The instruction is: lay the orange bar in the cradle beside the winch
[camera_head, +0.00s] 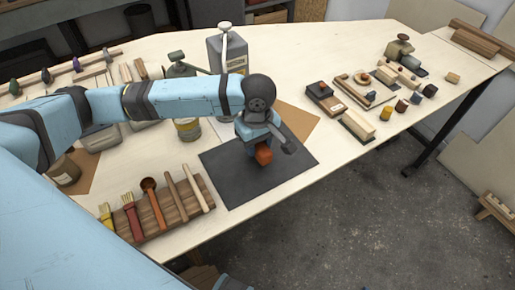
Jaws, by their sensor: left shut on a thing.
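My left arm reaches in from the left. Its gripper (262,146) points down over a dark grey mat (236,185) near the table's front edge. It is shut on an orange bar (264,156), of which only a short end shows below the jaws. I cannot tell whether the bar touches the mat. I cannot make out for sure which thing is the winch or the cradle; several small wooden and metal fittings stand on the right part of the table. My right gripper is not in view.
A wooden rack (165,210) with brushes and handled tools lies left of the mat. A large grey can (228,52) stands behind the arm. A wooden block (357,125) and small coloured pots (386,113) stand to the right. Bare tabletop lies between mat and fittings.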

